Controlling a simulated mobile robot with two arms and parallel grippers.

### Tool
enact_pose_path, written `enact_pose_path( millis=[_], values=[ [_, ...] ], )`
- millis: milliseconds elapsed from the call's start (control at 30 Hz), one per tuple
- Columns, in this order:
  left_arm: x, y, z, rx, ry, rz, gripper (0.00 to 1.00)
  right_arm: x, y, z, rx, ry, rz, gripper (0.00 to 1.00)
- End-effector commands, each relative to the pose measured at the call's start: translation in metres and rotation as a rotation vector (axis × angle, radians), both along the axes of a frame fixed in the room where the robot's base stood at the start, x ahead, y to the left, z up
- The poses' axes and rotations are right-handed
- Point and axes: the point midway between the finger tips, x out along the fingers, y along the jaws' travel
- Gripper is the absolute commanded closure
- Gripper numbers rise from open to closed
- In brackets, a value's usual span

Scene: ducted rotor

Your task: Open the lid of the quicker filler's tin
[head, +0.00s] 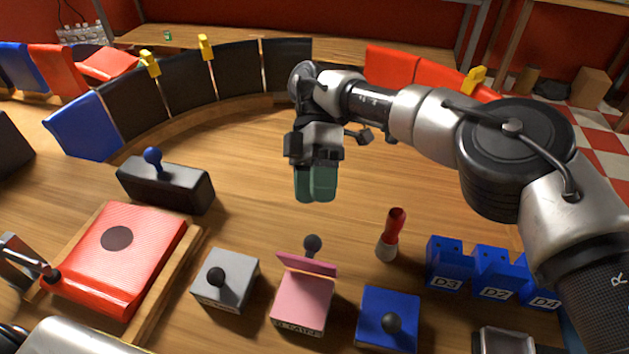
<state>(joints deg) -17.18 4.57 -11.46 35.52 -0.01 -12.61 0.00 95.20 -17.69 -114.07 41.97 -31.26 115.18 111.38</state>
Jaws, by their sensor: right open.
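Three small tins with black knobs stand in a row at the front: a grey tin (222,283), a pink tin (302,305) and a blue tin (384,325). The lids of the grey and blue tins lie flat and look shut. The pink tin's lid (307,264) stands up at its back edge, with its knob behind it. The pictures do not show which tin is the quicker filler's. My right gripper (316,184), with green fingertips pointing down, is open and empty above the table, behind the pink tin.
A red and white bottle-shaped object (391,234) and blue blocks marked D3, D2 and D4 (490,272) stand at right. A black box with a blue knob (165,187) and a red panel (118,255) are at left. Curved upright panels (188,82) bound the back.

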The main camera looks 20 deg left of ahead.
Motion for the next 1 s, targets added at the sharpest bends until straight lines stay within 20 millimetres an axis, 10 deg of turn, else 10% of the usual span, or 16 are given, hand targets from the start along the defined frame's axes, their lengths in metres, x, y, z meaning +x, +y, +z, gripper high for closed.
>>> enact_pose_path(
  millis=[467,1000],
  values=[
    [0.0,0.0,-0.006,0.0,0.0,0.0,0.45,-0.004,-0.001,0.002,0.021,-0.051,0.052,0.59],
    [0.0,0.0,-0.043,0.0,0.0,0.0,0.45,-0.058,-0.002,0.063,0.374,-0.691,0.618,0.59]
  ],
)
